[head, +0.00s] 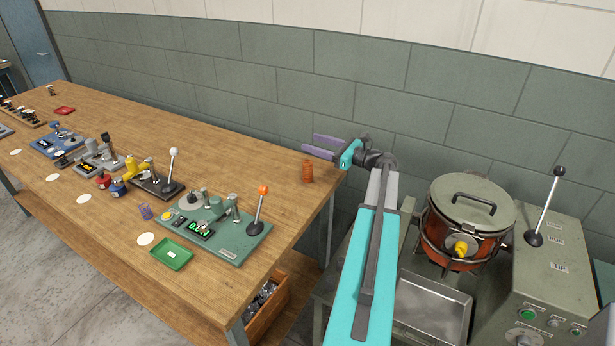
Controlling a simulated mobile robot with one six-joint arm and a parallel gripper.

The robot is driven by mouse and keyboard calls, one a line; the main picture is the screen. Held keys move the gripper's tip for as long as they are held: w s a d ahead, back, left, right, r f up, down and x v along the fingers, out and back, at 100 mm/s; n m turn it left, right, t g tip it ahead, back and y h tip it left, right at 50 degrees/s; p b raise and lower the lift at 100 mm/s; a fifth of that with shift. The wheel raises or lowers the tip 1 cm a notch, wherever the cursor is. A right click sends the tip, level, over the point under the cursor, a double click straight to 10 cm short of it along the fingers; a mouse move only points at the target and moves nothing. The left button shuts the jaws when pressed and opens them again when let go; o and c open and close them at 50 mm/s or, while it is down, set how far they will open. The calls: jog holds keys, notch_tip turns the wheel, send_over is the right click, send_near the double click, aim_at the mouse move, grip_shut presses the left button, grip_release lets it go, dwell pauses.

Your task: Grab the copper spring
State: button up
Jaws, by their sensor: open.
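The copper spring (307,171) stands upright near the right end of the wooden table, close to its back right corner. It looks like a short orange-brown coil. My gripper (309,147) is open and empty, with its two purple fingers pointing left. In the picture the fingers lie just above the spring, toward the wall. I cannot tell their height over the table or the exact gap to the spring.
A green coiler (235,250) with an orange-knobbed lever and a green tray (171,254) stand on the wooden table (100,118). More machines stand further left. Right of the table are a lidded pot (470,203) and a lever console (560,275). The table's back strip is mostly clear.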

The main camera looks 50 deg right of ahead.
aim_at(312, 166)
notch_tip(312, 166, down, 10)
jog(key=b, duration=0.9)
jog(key=shift+f+b, duration=0.15)
jog(key=shift+b, duration=0.2)
jog(key=shift+x, duration=1.15)
jog(key=shift+w+p, duration=0.15)
jog(key=shift+p, duration=0.15)
jog(key=shift+p+x, duration=0.7)
jog(key=shift+x, duration=1.8)
jog(key=shift+d, duration=0.2)
jog(key=c, duration=1.2)
jog(key=shift+r, duration=0.2)
